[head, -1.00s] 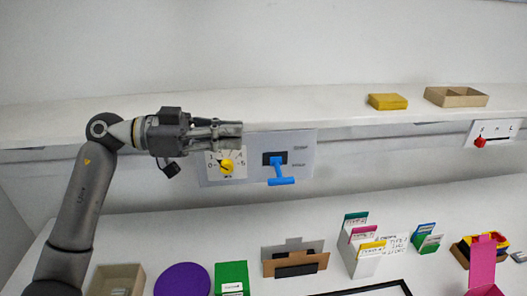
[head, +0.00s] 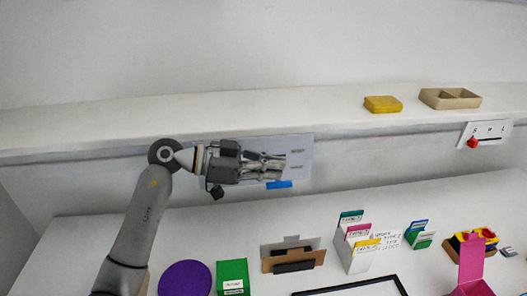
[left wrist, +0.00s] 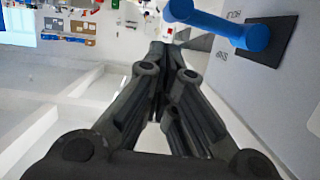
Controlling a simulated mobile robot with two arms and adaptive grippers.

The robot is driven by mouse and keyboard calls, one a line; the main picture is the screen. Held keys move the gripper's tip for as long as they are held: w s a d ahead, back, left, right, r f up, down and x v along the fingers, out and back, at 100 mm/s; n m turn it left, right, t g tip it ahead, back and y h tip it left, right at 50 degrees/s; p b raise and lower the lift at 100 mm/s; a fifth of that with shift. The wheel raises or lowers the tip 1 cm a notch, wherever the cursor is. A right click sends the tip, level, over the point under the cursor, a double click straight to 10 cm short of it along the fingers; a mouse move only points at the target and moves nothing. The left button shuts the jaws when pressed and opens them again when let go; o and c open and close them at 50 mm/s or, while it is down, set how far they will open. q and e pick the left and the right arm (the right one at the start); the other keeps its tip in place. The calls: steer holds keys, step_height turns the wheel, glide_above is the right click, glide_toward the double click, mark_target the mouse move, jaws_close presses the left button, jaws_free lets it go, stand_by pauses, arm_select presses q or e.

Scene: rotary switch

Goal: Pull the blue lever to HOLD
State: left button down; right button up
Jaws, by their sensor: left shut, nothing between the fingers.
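The blue lever shows in the head view only as its handle bar (head: 279,184), just below my left gripper's fingers; the rest is hidden behind the gripper. In the left wrist view the blue lever (left wrist: 215,22) sticks out from a dark square plate (left wrist: 268,40) on a grey panel, to the upper right of my fingers. Small labels beside it are too small to read surely. My left gripper (head: 284,162) is shut and empty, in front of the panel (head: 300,150). I cannot tell whether it touches the lever. My right gripper is not in view.
A shelf edge (head: 330,128) runs above the panel. On the shelf are a yellow box (head: 383,104) and a wooden tray (head: 450,105). A red switch (head: 472,142) is at the right. Below stand a file holder (head: 358,258), a green box (head: 232,270) and a purple disc (head: 185,279).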

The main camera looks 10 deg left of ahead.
mark_target(281, 185)
arm_select(q)
steer(key=shift+a+f, duration=0.1)
steer(key=shift+f, duration=0.4)
steer(key=shift+s+f+m+p, duration=0.3)
steer(key=shift+f+m+p, duration=0.25)
steer(key=shift+f+m, duration=0.15)
steer(key=shift+s+f+m+t, duration=0.15)
steer(key=shift+f+m+t, duration=0.65)
steer(key=shift+f+m, duration=0.4)
steer(key=shift+r+p, duration=0.25)
steer(key=shift+p, duration=0.05)
